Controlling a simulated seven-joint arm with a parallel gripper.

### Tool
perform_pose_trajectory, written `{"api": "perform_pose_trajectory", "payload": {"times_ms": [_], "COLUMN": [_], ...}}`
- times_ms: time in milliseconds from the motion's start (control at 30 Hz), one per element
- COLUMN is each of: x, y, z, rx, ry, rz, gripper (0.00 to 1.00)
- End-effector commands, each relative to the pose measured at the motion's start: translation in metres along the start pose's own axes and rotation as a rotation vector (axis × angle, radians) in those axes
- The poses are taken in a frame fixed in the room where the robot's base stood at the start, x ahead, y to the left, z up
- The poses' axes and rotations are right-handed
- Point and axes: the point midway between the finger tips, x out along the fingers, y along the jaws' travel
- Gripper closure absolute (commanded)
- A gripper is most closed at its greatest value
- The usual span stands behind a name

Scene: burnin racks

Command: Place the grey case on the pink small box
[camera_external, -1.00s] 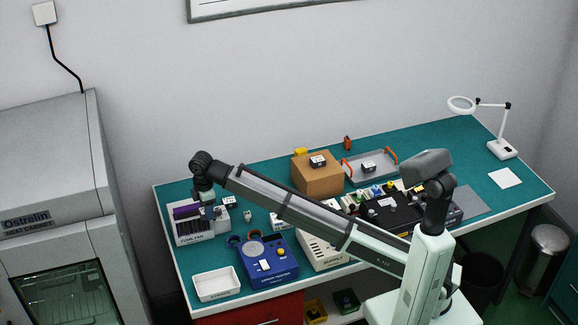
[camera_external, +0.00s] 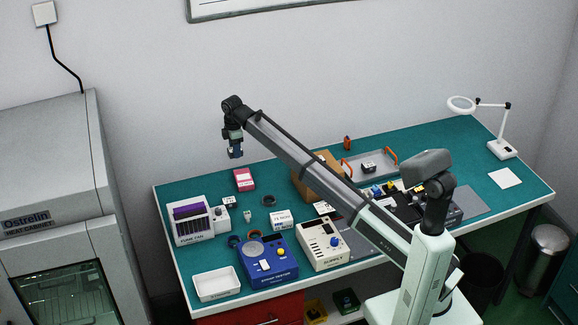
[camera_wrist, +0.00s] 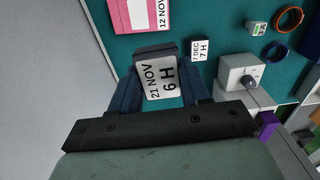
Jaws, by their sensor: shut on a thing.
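My gripper (camera_external: 235,151) is raised above the back left of the bench, just behind and above the pink small box. In the wrist view, my gripper (camera_wrist: 158,90) is shut on a dark grey case (camera_wrist: 155,50) with a white label reading "21 NOV 6 H". The pink small box (camera_external: 244,180) lies flat on the green bench top, with a white label. It also shows in the wrist view as a pink box (camera_wrist: 122,14), at the top left, partly cut off by the frame edge. The held case is apart from it.
A small labelled case (camera_wrist: 199,49) sits on the bench near the pink box. The fume fan (camera_external: 190,222) stands at the left edge. A cardboard box (camera_external: 303,184) is partly hidden by my arm. A blue unit (camera_external: 268,262) and a white tray (camera_external: 216,284) stand in front.

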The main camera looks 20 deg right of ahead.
Motion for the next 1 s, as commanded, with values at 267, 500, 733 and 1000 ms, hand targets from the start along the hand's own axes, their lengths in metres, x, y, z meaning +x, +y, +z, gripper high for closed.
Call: {"api": "perform_pose_trajectory", "payload": {"times_ms": [267,500,733,1000], "x": [0.006,0.041,0.061,0.102], "y": [0.036,0.034,0.034,0.034], "z": [0.039,0.038,0.038,0.038], "rx": [0.010,0.010,0.010,0.010], "ry": [0.000,0.000,0.000,0.000], "rz": [-0.001,0.000,-0.001,-0.001], "gripper": [0.86,0.86,0.86,0.86]}}
